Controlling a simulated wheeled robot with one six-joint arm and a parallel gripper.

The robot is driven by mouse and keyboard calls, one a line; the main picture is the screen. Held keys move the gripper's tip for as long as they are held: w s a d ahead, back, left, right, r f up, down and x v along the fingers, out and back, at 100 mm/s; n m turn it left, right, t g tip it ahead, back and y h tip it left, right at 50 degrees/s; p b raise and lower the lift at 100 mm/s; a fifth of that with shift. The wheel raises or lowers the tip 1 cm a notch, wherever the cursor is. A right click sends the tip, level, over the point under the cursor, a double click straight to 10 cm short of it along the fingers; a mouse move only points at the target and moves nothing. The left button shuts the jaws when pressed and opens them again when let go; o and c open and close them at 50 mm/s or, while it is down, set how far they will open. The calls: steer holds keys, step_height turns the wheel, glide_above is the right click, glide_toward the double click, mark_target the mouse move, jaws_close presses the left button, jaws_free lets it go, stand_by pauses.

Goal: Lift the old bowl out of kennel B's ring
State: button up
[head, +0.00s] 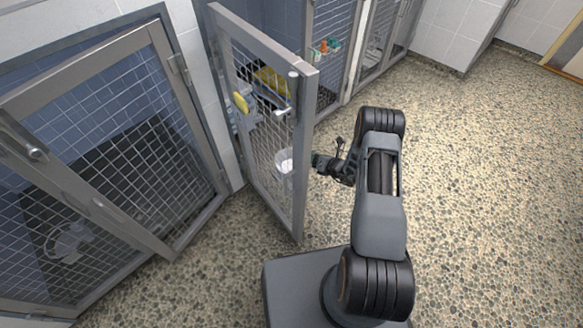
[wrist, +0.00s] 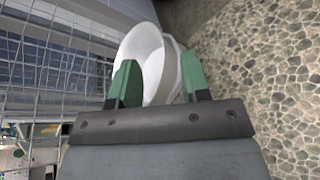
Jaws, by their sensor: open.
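A white bowl (head: 284,160) shows in the head view through the mesh of an open kennel door (head: 262,120). In the wrist view the bowl (wrist: 143,50) is large, with its rim facing partly toward the camera. My gripper (wrist: 158,80) is open, its two green fingertips spread across the near side of the bowl. No kennel letter is readable.
A left kennel door (head: 110,150) stands near, with a pale ring-like thing behind its mesh. A yellow cloth (head: 272,82) lies behind the open door. Small orange and teal items (head: 325,47) are farther back. The pebbled floor (head: 480,180) to the right is clear.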

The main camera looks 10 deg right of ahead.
steer(key=shift+b+x, duration=0.3)
steer(key=shift+x, duration=1.15)
jaws_close()
steer(key=shift+f, duration=0.1)
